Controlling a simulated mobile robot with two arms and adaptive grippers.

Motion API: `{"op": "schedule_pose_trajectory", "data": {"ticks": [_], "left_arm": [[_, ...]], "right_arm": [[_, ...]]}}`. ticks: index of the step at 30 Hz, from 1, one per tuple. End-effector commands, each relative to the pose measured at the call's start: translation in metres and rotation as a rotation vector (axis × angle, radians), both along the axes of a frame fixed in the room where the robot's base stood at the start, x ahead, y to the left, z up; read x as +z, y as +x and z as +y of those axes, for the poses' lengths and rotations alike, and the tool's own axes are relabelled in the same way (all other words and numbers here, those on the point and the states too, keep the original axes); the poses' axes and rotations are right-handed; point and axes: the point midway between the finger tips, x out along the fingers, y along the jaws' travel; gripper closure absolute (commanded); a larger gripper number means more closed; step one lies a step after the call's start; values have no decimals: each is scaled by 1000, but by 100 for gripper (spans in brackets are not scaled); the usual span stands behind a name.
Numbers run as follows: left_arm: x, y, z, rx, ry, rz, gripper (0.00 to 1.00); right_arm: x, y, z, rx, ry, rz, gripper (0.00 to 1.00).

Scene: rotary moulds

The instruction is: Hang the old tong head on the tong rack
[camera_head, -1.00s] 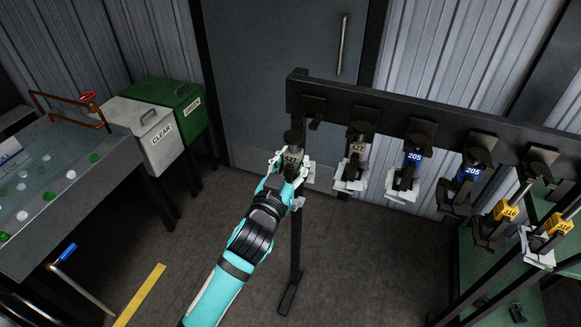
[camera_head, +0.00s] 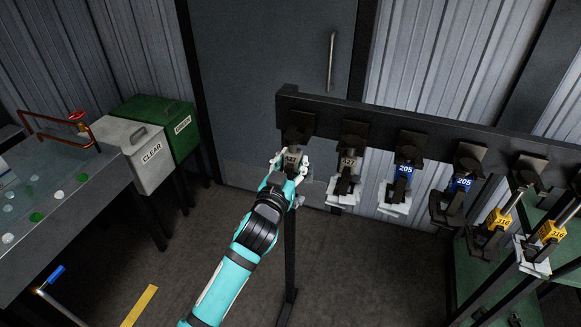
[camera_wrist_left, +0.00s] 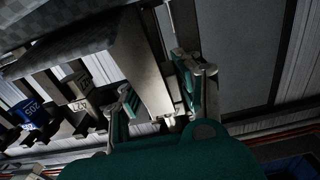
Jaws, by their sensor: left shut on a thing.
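My left gripper (camera_head: 290,170) is shut on a grey tong head (camera_head: 292,159) with a dark top and a label that looks like 427. It holds the head at the leftmost hook plate (camera_head: 299,120) of the tong rack (camera_head: 380,115). The head's top overlaps the hook in the head view, and I cannot tell whether it bears on it. In the left wrist view a pale metal body (camera_wrist_left: 148,70) runs between the fingers (camera_wrist_left: 160,100). My right gripper is not in view.
Other heads hang to the right: a second similarly marked one (camera_head: 347,163), two blue 205 ones (camera_head: 405,170) (camera_head: 462,184), and yellow 316 ones (camera_head: 498,220). The rack post (camera_head: 291,250) stands below my gripper. The CLEAR bin (camera_head: 145,160) and a green bin (camera_head: 165,125) stand left.

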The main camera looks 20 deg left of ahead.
Motion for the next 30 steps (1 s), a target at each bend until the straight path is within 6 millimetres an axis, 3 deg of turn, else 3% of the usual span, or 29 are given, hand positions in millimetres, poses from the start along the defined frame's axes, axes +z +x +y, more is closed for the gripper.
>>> {"op": "schedule_pose_trajectory", "data": {"ticks": [18,30], "left_arm": [[3,35,-1,-1,-2,-7,100],[3,43,-2,-1,-1,-7,100]], "right_arm": [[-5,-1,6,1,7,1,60],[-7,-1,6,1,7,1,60]]}}
